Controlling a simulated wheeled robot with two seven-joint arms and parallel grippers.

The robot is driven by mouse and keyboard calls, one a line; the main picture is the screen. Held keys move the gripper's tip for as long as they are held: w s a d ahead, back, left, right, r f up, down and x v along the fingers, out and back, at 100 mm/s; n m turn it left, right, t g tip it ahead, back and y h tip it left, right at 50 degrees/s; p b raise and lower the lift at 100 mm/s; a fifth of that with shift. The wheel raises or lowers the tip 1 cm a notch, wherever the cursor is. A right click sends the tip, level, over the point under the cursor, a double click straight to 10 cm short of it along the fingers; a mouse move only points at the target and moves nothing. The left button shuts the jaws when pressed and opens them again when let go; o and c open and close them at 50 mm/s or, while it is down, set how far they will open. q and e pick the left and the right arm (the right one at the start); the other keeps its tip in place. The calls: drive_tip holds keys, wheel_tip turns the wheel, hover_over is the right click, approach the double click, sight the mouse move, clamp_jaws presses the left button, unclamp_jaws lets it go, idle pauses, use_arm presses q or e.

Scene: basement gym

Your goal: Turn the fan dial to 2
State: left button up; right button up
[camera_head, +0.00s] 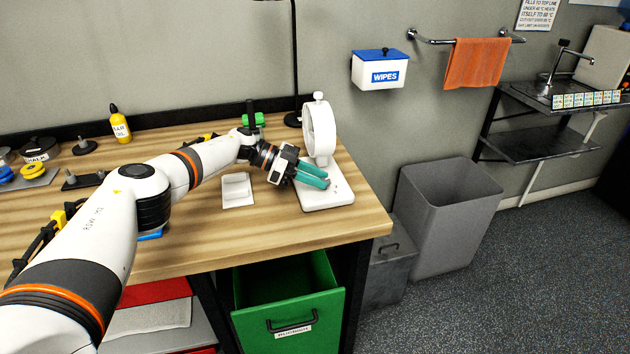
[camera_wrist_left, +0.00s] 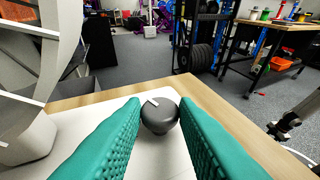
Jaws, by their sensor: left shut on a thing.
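The white fan (camera_head: 320,135) stands near the right end of the wooden workbench on a flat white base (camera_head: 335,199). My left gripper (camera_head: 327,180) reaches low over this base, in front of the fan's ring. In the left wrist view the grey round dial (camera_wrist_left: 160,115) sits between the two green fingers (camera_wrist_left: 160,121), which are shut on it. A white mark on the dial's top points to the upper left in that view. The numbers around the dial cannot be read. My right gripper is out of view.
A white holder (camera_head: 237,190) lies on the workbench (camera_head: 290,222) left of the gripper. A green open drawer (camera_head: 290,310) sticks out below. A grey bin (camera_head: 445,215) stands right of the bench. A yellow bottle (camera_head: 119,124) stands at the back left.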

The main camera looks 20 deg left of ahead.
use_arm(q)
drive_tip(key=o, duration=0.9)
drive_tip(key=shift+o, duration=0.2)
drive_tip(key=b+v, duration=0.1)
drive_tip(key=v, duration=1.1)
drive_tip(key=shift+b, duration=0.4)
drive_tip(key=shift+o, duration=0.2)
